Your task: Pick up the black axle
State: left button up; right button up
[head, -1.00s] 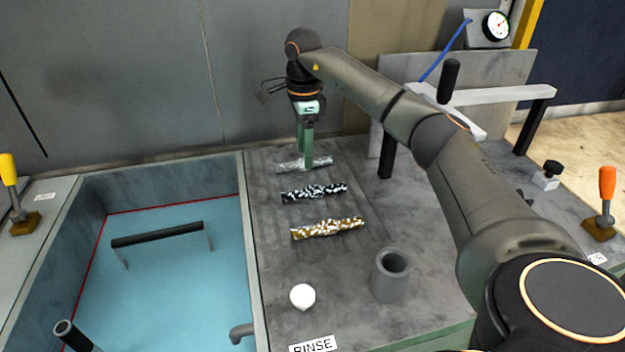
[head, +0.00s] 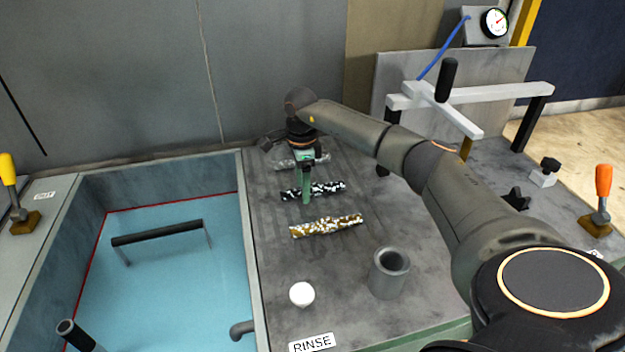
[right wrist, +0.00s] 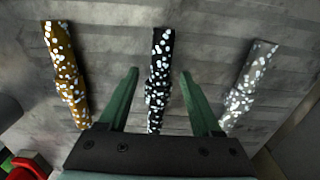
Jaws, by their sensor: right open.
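The black axle (head: 326,189), speckled with white, lies on the grey worktop between a silver axle (head: 318,161) and a brown axle (head: 327,226). My right gripper (head: 307,197) points down at the black axle and hides a small part of it. In the right wrist view the black axle (right wrist: 158,68) runs between the two green fingers of my open right gripper (right wrist: 159,75). The brown axle (right wrist: 66,75) is left of the fingers there and the silver axle (right wrist: 250,88) is right. I cannot tell whether the fingers touch the worktop. My left gripper is not in view.
A blue-floored basin (head: 170,275) with a black bar (head: 157,233) is on the left. A white knob (head: 302,294) and a grey hollow cylinder (head: 389,272) stand in front of the axles. A white frame (head: 500,94) with black posts stands at the right.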

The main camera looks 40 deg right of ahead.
jog(key=shift+f, duration=0.35)
jog(key=shift+c, duration=0.3)
grip_shut()
jog(key=shift+r, duration=0.1)
dwell(0.9)
